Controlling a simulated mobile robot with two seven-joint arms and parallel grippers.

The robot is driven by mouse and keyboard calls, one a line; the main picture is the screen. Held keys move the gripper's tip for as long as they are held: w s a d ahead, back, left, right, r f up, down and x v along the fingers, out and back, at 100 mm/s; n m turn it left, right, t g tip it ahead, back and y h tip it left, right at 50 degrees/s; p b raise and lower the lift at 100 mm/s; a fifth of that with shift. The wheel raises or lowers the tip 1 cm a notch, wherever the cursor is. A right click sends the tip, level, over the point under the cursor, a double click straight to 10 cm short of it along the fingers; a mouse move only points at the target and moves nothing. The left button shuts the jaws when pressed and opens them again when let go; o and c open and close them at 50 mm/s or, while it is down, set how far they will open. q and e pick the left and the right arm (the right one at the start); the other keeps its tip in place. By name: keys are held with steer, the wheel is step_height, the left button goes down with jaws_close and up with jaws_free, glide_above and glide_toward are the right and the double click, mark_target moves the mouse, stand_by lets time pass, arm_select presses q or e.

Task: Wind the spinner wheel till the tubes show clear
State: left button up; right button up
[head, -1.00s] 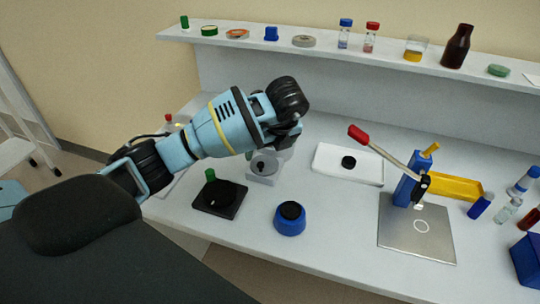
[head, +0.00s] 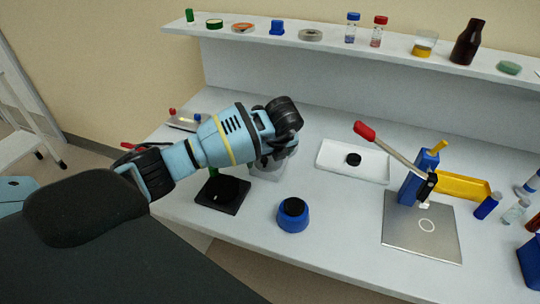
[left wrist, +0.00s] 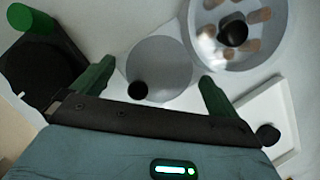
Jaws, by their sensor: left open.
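The spinner's pale stand (head: 268,173) is on the bench, mostly hidden by my left gripper (head: 278,150) in the head view. In the left wrist view, a round see-through wheel (left wrist: 270,55) with a black hub holds several brownish tubes at the upper right. Beside it is a smaller grey disc (left wrist: 162,66) with a black knob (left wrist: 138,91) near its edge. My left gripper (left wrist: 157,75) is open, its green fingers apart on either side of the grey disc. I see nothing held between them. Whether they touch the disc I cannot tell. My right gripper is not in view.
A black device (head: 222,196) with a green post stands left of the spinner. A blue pot (head: 293,216) with a black top is in front. A white tray (head: 330,161), a lever press (head: 418,190) and several vials are to the right. A shelf (head: 350,52) runs behind.

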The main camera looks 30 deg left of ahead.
arm_select(q)
steer(key=c, duration=1)
